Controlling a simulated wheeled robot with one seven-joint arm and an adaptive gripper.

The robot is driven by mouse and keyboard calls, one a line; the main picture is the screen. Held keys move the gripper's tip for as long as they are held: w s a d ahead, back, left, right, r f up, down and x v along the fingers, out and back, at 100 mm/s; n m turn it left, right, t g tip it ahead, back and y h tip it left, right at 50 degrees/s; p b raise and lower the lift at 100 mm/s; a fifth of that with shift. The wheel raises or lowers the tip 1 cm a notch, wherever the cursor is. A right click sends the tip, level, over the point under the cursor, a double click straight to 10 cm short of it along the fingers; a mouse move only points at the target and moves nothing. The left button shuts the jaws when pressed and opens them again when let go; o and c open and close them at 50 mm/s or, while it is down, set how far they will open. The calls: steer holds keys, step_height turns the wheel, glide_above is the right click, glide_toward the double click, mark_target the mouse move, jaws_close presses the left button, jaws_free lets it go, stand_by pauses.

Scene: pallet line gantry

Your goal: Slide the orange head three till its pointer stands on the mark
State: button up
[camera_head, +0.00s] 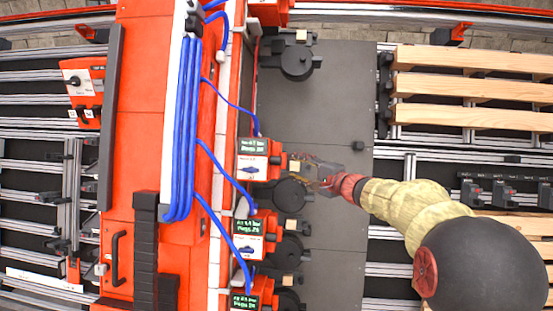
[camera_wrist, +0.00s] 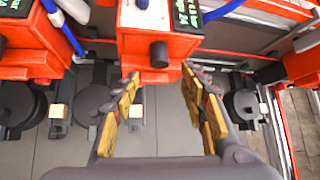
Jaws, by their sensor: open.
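Several orange heads with small green-text displays sit along the white-edged rail of the gantry; their numbers are too small to read surely. My gripper (camera_head: 305,172) is at the right side of one orange head (camera_head: 258,168), close to it. In the wrist view my gripper (camera_wrist: 161,80) is open, with yellow-padded fingers on either side of the space below this head (camera_wrist: 160,20). A dark round knob (camera_wrist: 159,54) on the head's front lies between the finger directions, with nothing gripped. I cannot make out the pointer or the mark.
Two more heads (camera_head: 254,238) (camera_head: 252,294) stand nearby below, and one (camera_head: 270,12) is at the top. Blue hoses (camera_head: 222,178) run to the heads. Black round units (camera_head: 297,62) line the grey plate (camera_head: 335,105). Wooden pallet slats (camera_head: 470,90) lie at right.

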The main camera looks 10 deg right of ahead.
steer(key=p+x, duration=0.2)
steer(key=x, duration=0.5)
steer(key=shift+w+a, duration=0.2)
steer(key=shift+w, duration=0.1)
steer(key=shift+f, duration=0.15)
steer(key=c, duration=0.3)
steer(key=c, duration=0.8)
jaws_close()
